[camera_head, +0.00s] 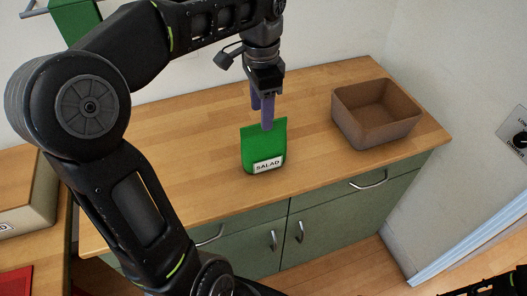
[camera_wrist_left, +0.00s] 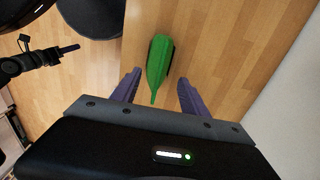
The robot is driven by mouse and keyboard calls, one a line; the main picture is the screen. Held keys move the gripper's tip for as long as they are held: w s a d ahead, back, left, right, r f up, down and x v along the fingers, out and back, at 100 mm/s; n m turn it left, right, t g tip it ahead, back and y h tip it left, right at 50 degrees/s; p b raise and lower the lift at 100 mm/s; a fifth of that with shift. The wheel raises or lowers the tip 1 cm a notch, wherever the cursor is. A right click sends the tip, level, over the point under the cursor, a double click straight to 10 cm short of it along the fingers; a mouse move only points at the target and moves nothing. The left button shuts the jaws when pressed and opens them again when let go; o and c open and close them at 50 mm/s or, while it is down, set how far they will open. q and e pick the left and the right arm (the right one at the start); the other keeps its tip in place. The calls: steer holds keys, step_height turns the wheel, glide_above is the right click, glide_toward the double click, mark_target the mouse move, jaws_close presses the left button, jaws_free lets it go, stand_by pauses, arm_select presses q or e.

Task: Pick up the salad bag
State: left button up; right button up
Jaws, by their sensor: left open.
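The green salad bag (camera_head: 262,147) stands upright on the wooden counter, with a white "SALAD" label on its front. In the left wrist view the salad bag (camera_wrist_left: 158,62) shows from above as a narrow green shape. My left gripper (camera_head: 262,112) is over the bag, its purple fingers pointing down close to the bag's top edge. In the left wrist view my left gripper (camera_wrist_left: 158,88) is open, with one finger on each side of the bag's near end. I cannot tell whether either finger touches it.
An empty brown bin (camera_head: 375,112) stands on the counter (camera_head: 190,140) to the right of the bag. Green cabinets with metal handles are below. The wall is close behind the counter. A box (camera_head: 28,190) and a red item (camera_head: 16,281) are at the left.

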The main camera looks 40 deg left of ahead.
mark_target(264, 133)
arm_select(q)
steer(key=shift+f, duration=1.25)
steer(key=shift+f, duration=0.1)
steer(key=f, duration=0.2)
steer(key=f+p, duration=0.1)
steer(key=f, duration=0.2)
steer(key=shift+w+d, duration=0.1)
steer(key=shift+d, duration=0.1)
steer(key=shift+c, duration=0.4)
jaws_close()
stand_by(0.4)
